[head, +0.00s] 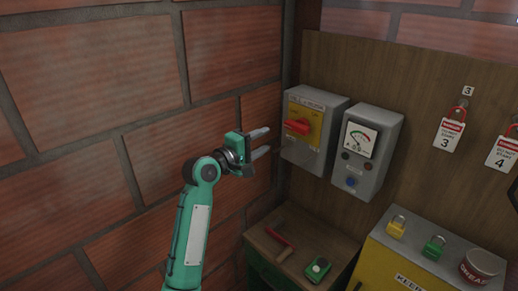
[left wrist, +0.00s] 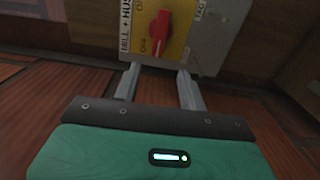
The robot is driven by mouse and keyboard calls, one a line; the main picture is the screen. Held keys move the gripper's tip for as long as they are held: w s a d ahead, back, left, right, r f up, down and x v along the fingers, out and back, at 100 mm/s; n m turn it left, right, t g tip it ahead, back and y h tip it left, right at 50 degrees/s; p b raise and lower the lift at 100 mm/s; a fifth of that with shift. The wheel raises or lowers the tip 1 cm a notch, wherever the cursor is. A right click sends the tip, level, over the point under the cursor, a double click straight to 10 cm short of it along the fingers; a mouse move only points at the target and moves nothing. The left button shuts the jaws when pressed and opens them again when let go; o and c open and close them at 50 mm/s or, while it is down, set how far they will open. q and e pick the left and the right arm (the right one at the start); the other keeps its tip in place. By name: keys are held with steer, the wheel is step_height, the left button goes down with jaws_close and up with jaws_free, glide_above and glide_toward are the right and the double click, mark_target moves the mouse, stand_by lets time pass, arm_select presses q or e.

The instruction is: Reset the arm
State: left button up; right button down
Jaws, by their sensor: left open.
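My left gripper (head: 262,142) is open and empty, with its two grey fingers apart. It is on a green arm that comes up from the bottom of the head view. The fingers point right, toward a grey switch box with a yellow plate (head: 305,126) and a red rotary handle (head: 298,126). In the left wrist view, the fingers (left wrist: 158,90) lie below the box's red handle (left wrist: 158,33), and nothing is between them. Whether the fingertips touch the box cannot be told. My right gripper is not in view.
A grey meter box (head: 361,160) with a dial hangs right of the switch box. Numbered tags hang farther right. A red-handled tool (head: 283,243) and a green device (head: 318,268) lie on the wooden top below. Yellow (head: 397,227) and green padlocks (head: 434,247) stand on a yellow cabinet.

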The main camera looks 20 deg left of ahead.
arm_select(q)
steer(key=shift+s+a, duration=0.1)
steer(key=shift+s, duration=0.25)
